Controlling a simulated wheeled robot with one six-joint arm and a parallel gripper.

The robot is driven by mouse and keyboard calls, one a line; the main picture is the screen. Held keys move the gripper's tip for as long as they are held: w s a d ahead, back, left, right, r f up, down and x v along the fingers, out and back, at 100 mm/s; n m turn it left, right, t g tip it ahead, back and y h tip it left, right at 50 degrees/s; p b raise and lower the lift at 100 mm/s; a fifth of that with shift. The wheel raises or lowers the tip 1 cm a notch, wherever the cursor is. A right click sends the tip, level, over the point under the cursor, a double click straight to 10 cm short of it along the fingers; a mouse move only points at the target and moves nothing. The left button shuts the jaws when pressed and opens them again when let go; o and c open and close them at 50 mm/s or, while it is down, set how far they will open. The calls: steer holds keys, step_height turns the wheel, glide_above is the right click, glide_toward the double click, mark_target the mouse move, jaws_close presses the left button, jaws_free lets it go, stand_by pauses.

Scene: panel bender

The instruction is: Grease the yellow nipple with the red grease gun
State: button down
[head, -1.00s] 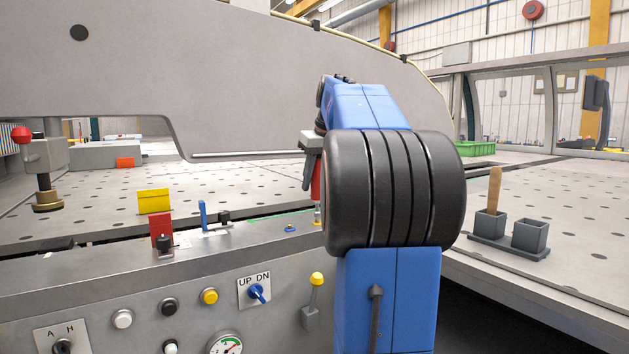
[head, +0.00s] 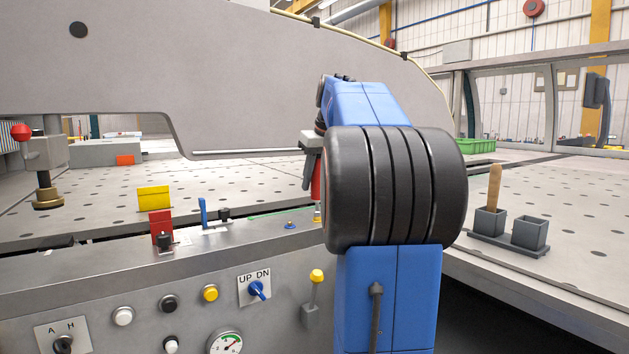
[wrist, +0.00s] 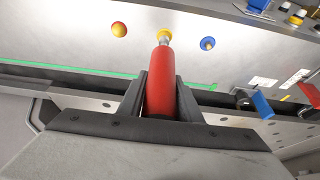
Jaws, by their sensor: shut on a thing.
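The red grease gun (wrist: 162,85) is held between the two dark fingers of my gripper (wrist: 160,95), its silver nozzle pointing down at the steel ledge. In the wrist view the nozzle tip overlaps the yellow nipple (wrist: 164,33); I cannot tell whether they touch. A red nipple (wrist: 119,29) is to its left and a blue nipple (wrist: 207,43) to its right. In the head view the gun (head: 316,180) is partly hidden by my arm, and its tip is just above the ledge. The blue nipple (head: 290,225) is left of it.
A grey two-cup holder (head: 507,240) with a wooden handle is on the right table. The large grey machine beam (head: 250,75) hangs behind.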

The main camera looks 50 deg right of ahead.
steer(key=shift+r, duration=3.5)
